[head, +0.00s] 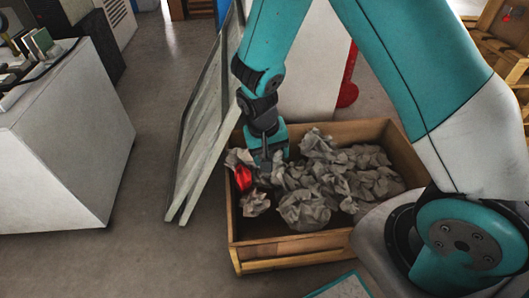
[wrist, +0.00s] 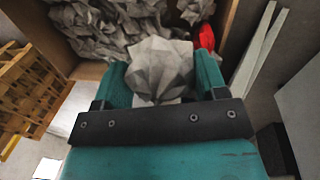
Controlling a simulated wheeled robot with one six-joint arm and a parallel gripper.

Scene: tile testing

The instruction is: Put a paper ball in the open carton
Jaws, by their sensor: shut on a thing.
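My gripper (head: 268,158) reaches down into the left part of an open brown box (head: 290,247), among grey crumpled paper balls (head: 305,209). In the wrist view my gripper (wrist: 161,82) is shut on a grey paper ball (wrist: 160,62), with one teal finger on each side. In the head view I cannot tell the held ball from the ones around it. Several paper balls (wrist: 95,32) lie beyond it in the box. No separate carton is clearly seen; the brown box is the only open one near my gripper.
A red thing (head: 243,178) lies at the box's left end among the paper. Grey panels (head: 205,130) lean upright just left of the box. A white cabinet (head: 70,150) stands further left. Wooden crates (head: 505,40) stand at the far right. Floor between cabinet and panels is clear.

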